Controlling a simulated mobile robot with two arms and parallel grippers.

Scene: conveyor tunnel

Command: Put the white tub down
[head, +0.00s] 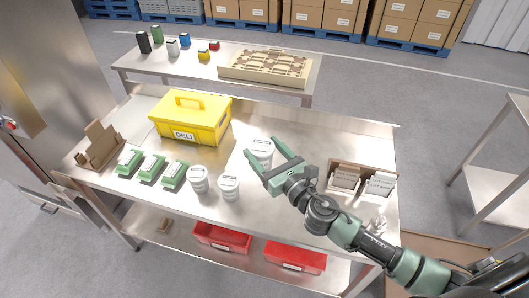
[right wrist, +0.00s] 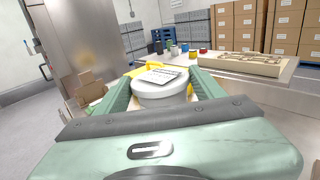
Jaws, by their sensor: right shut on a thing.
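My right gripper (head: 263,156) is shut on a white tub (head: 262,147) over the right-centre of the steel table. In the right wrist view the white tub (right wrist: 160,90) sits upright between the two green fingers, its labelled lid on top. I cannot tell whether its base touches the table. Two similar white tubs stand on the table to the left, one (head: 198,180) beside the other (head: 229,188). My left gripper is not in view.
The steel table (head: 300,122) holds a yellow DELI box (head: 190,118), several green-and-white packs (head: 152,167), a brown cardboard holder (head: 100,146) and a card box (head: 362,181) at right. Red bins (head: 222,238) sit on the lower shelf. Clear tabletop lies behind the held tub.

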